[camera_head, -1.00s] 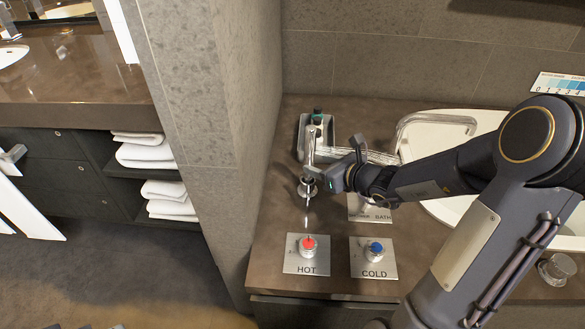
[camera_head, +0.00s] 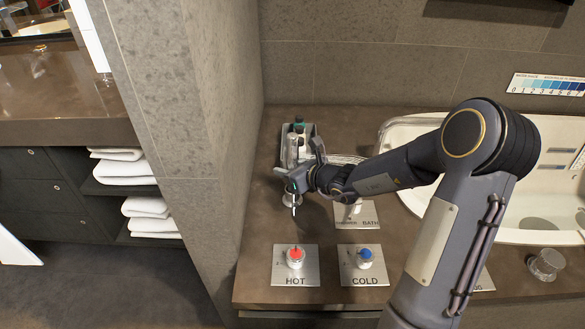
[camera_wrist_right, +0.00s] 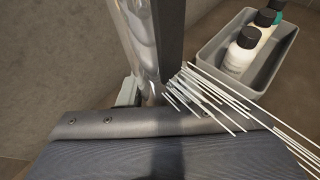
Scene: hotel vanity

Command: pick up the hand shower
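The hand shower (camera_head: 292,150) is a chrome wand standing upright in its round holder (camera_head: 291,198) on the brown counter. My right gripper (camera_head: 297,163) is at the wand, its fingers spread apart and partly hiding it. In the right wrist view, the chrome wand (camera_wrist_right: 140,40) stands close beside a dark finger (camera_wrist_right: 171,40); I cannot tell whether they touch. Thin white streaks (camera_wrist_right: 215,92), like water jets, run to the lower right there. My left gripper is not in view.
A grey caddy with bottles (camera_wrist_right: 250,50) stands close behind the wand. The HOT knob (camera_head: 295,257) and COLD knob (camera_head: 365,257) are in front. A white basin (camera_head: 540,190) lies right, a grey stone wall (camera_head: 180,110) left.

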